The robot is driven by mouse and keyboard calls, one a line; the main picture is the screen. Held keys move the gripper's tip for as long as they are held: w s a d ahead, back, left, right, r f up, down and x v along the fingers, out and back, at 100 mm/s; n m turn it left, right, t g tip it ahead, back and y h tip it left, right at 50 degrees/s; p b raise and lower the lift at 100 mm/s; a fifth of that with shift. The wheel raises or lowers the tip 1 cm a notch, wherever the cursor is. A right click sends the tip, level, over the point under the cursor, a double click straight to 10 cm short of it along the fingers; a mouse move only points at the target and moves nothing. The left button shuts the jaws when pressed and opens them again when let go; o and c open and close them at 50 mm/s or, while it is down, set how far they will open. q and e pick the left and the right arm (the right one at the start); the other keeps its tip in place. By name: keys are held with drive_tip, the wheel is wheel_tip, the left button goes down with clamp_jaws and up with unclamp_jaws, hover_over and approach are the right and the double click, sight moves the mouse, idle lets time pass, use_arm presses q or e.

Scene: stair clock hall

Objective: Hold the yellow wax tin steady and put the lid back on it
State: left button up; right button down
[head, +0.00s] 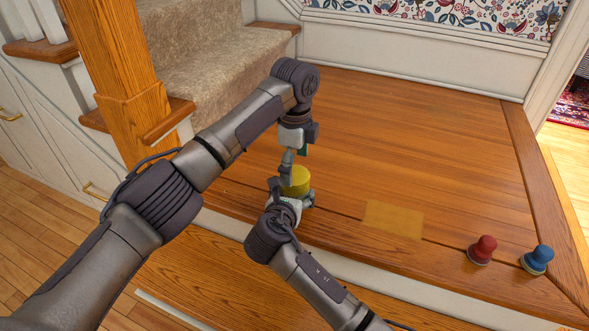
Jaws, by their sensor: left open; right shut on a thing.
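The yellow wax tin (297,181) stands upright on the wooden landing near its front edge. Its top looks plain yellow; I cannot tell whether that is the lid or the tin itself, and no separate lid shows. My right gripper (298,199) comes from the lower right and is shut on the tin, low around its side. My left gripper (287,174) reaches down from above, open, with its fingers at the tin's left and upper side. The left fingers partly hide the tin, and I cannot tell whether they touch it.
A flat yellowish patch (393,219) lies on the landing right of the tin. A red knobbed piece (483,249) and a blue one (538,259) stand at the front right. Carpeted stairs (205,45) and a wooden post (118,75) rise at the left. The landing's back right is clear.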

use_arm(q)
drive_tip(key=shift+r, duration=1.55)
drive_tip(key=n, duration=0.2)
drive_tip(key=r+n, duration=0.1)
drive_tip(key=n, duration=0.6)
drive_tip(key=shift+r, duration=0.4)
drive_tip(key=n, duration=0.4)
drive_tip(key=shift+r, duration=0.4)
drive_tip(key=n, duration=0.4)
drive_tip(key=shift+r+n, duration=0.3)
drive_tip(key=shift+r, duration=0.1)
drive_tip(key=shift+f, duration=0.1)
drive_tip(key=shift+f, duration=3.9)
